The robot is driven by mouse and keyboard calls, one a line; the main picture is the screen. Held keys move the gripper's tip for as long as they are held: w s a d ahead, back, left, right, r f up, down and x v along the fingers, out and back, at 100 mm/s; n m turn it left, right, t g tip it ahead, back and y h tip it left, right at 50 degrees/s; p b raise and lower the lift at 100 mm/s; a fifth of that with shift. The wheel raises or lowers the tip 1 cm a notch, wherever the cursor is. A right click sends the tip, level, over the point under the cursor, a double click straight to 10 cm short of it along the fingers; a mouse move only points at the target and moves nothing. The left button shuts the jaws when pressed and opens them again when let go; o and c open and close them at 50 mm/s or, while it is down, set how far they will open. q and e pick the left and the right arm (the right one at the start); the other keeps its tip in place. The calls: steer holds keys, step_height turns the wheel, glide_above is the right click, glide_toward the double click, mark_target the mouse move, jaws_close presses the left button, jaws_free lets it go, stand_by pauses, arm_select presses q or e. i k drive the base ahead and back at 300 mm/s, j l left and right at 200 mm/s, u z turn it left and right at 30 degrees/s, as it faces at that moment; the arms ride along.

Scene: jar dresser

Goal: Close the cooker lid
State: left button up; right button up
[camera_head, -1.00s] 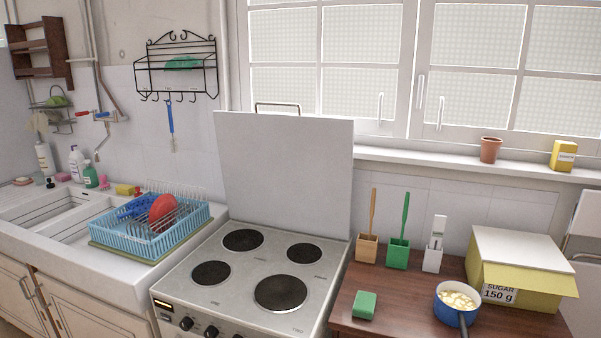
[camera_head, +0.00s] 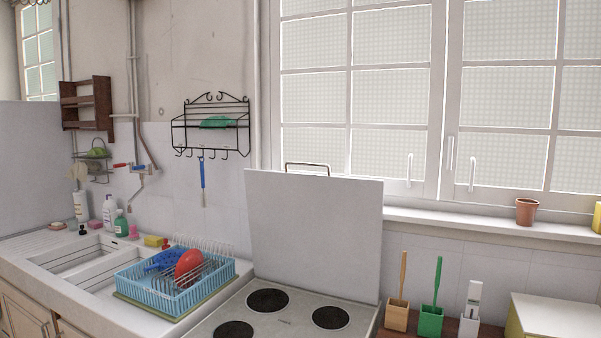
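The cooker lid (camera_head: 314,232) is a flat white panel standing upright at the back of the cooker, so it is open. A metal bar handle (camera_head: 307,168) runs along its top edge. The white cooker top (camera_head: 285,321) lies in front of it, with dark round hotplates (camera_head: 267,300) showing and nothing standing on them. The front of the cooker is cut off by the bottom of the view. Neither of my grippers is in view.
A blue dish rack (camera_head: 175,290) with a red dish stands left of the cooker beside the sink. Brush holders (camera_head: 431,320) and a box (camera_head: 550,318) stand to the right. A wire wall rack (camera_head: 211,125) hangs above left. A pot (camera_head: 526,211) sits on the windowsill.

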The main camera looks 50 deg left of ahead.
mark_target(323, 234)
steer(key=i+j, duration=0.3)
steer(key=j, duration=0.2)
steer(key=i+j, duration=0.35)
steer(key=j+u, duration=0.2)
steer(key=u, duration=1.35)
